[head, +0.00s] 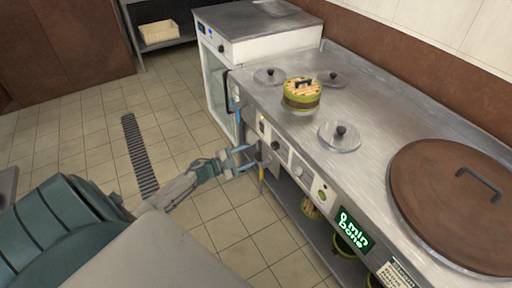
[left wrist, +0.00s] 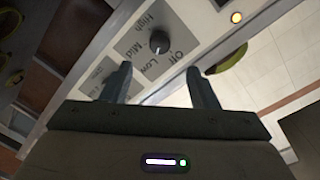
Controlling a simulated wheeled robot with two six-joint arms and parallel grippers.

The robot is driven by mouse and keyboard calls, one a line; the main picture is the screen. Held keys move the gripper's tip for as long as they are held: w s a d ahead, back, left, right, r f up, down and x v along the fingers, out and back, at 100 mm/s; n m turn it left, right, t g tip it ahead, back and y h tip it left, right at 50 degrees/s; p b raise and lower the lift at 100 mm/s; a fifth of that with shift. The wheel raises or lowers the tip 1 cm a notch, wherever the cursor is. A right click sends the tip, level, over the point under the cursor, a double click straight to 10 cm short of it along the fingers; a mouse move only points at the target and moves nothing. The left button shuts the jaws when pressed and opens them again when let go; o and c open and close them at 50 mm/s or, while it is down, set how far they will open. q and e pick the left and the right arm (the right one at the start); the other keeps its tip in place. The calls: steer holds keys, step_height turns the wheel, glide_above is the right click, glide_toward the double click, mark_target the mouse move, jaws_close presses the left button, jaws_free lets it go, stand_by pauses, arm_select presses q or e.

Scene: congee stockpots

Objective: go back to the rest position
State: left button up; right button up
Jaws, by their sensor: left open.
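My left gripper (head: 246,159) is in front of the stove's control panel (head: 291,165), at the end of my arm reaching in from the left. In the left wrist view its two fingers (left wrist: 159,78) are apart with nothing between them. A dark knob (left wrist: 160,42) marked Off, Low, Mid and High lies just beyond the fingertips; I cannot tell the exact gap. My right gripper is in neither view.
The steel counter holds a green-banded steamer (head: 301,96), small round lids (head: 340,137) and a large brown lid (head: 455,205). A display (head: 353,232) glows green on the front. Containers stand on the shelf below.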

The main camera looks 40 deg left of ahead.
arm_select(q)
steer(key=shift+s+a, duration=0.2)
steer(key=shift+s, duration=0.35)
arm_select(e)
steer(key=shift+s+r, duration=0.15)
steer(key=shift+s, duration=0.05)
arm_select(q)
steer(key=s+d+f+n+g+y+p, duration=0.1)
steer(key=s+d+f+n+g+y, duration=0.25)
steer(key=s+f, duration=0.6)
steer(key=s+f+n+g+y+p, duration=0.2)
steer(key=s+f+n+y, duration=0.4)
steer(key=f, duration=0.7)
steer(key=s+d+f+n+g+h, duration=0.1)
steer(key=s+d+f+g, duration=0.3)
steer(key=s, duration=1)
steer(key=s+d+f+n+g+p, duration=0.1)
steer(key=s+d+f+n+g, duration=0.2)
steer(key=s, duration=1)
steer(key=d+f+g, duration=0.2)
steer(key=d+f, duration=0.3)
steer(key=d, duration=0.1)
steer(key=shift+s+d+n+h, duration=0.2)
steer(key=shift+s+n+h, duration=0.15)
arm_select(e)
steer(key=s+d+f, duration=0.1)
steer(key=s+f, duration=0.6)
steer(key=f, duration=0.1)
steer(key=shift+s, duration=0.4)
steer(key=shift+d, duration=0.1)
